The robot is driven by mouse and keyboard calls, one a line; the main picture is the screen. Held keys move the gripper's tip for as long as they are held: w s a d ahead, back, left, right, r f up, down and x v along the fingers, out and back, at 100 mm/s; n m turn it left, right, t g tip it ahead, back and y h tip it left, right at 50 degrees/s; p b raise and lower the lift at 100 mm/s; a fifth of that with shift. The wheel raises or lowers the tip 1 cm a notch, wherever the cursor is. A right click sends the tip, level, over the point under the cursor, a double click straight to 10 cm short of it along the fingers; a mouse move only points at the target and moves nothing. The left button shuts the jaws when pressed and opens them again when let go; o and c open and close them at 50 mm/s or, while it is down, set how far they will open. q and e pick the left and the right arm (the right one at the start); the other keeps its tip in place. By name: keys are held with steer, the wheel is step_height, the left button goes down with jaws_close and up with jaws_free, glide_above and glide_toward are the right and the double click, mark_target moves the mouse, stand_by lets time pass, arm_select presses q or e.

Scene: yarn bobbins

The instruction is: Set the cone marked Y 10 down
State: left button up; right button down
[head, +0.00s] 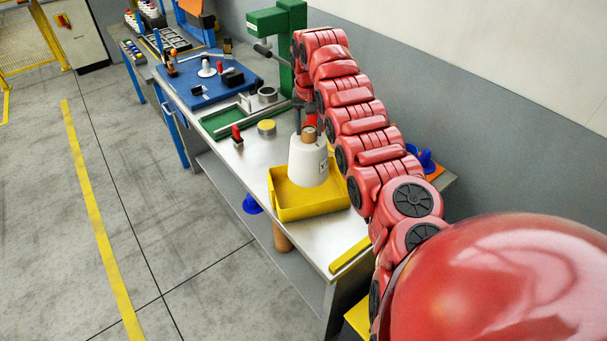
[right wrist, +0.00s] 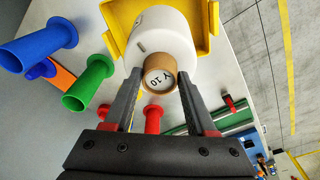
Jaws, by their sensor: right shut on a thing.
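The cone marked Y 10 is a white yarn cone (head: 308,162) with a brown tube top. In the right wrist view its label "Y 10" shows on the tube end, with white yarn (right wrist: 165,38) behind it. My right gripper (head: 309,128) is shut on the tube top, one finger on each side; it also shows in the right wrist view (right wrist: 160,80). The cone is upright, with its lower part within the outline of a yellow bin (head: 318,211). I cannot tell whether its base touches the bin floor. My left gripper is not in view.
Blue (right wrist: 40,48), green (right wrist: 88,85) and red (right wrist: 152,120) empty tubes stand near the bin. A green press (head: 280,30) and a blue board (head: 208,82) are farther along the bench. A yellow strip (head: 350,254) lies at the bench's near end.

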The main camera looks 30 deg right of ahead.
steer(key=f+p, duration=0.1)
steer(key=s+f+p, duration=0.1)
steer(key=f, duration=0.1)
steer(key=shift+f, duration=0.15)
step_height(320, 180, down, 6)
steer(key=p, duration=0.2)
steer(key=shift+w, duration=0.2)
steer(key=shift+c, duration=1)
jaws_free()
